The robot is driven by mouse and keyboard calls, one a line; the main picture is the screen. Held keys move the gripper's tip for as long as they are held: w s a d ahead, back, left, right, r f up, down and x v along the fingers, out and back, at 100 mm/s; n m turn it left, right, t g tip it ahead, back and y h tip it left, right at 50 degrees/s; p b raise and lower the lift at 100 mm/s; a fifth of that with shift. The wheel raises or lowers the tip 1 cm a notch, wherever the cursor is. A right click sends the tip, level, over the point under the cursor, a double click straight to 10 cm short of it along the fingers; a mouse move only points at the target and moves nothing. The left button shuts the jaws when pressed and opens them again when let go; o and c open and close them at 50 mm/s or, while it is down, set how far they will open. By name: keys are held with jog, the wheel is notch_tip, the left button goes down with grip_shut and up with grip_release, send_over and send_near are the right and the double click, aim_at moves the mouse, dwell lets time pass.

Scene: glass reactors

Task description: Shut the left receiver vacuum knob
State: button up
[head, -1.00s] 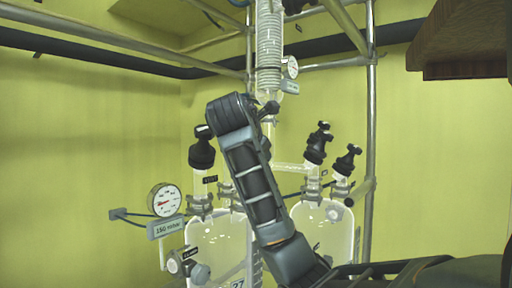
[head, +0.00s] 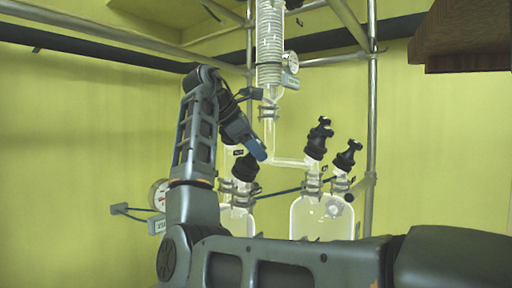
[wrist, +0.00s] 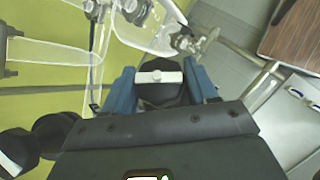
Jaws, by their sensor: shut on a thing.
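The left receiver (head: 237,222) is a clear glass vessel, mostly hidden behind my arm in the head view. A black knob (head: 246,167) stands above it. My gripper (head: 258,152) reaches down to this knob from the upper left, its blue fingers at the knob's top. In the wrist view, the blue fingers of my gripper (wrist: 161,88) are on both sides of a black knob with a pale bar across its top (wrist: 160,76), and are shut on it. I cannot read the knob's turned position or its label.
The right receiver (head: 322,217) has two black knobs (head: 318,138) (head: 347,156) on top. A coiled glass condenser (head: 269,45) hangs above. Metal poles (head: 371,120) frame the rig. A pressure gauge (head: 158,194) is partly hidden by my arm. A brown wooden edge (head: 460,45) is at upper right.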

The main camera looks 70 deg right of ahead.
jog(key=m+g+y, duration=0.1)
jog(key=m+y, duration=0.3)
jog(key=y, duration=0.1)
jog(key=shift+r+m, duration=0.1)
jog(key=shift+m, duration=0.2)
jog(key=shift+d+m+y, duration=0.1)
jog(key=shift+m+y, duration=1.3)
jog(key=shift+y, duration=0.6)
jog(key=shift+m+y, duration=0.4)
jog(key=shift+y, duration=0.1)
jog(key=shift+m+t+y, duration=0.3)
jog(key=shift+m+y, duration=0.1)
jog(key=o, duration=1)
jog(key=shift+c, duration=0.2)
jog(key=shift+n+g+h, duration=0.4)
jog(key=shift+n+h, duration=0.5)
jog(key=shift+h, duration=0.2)
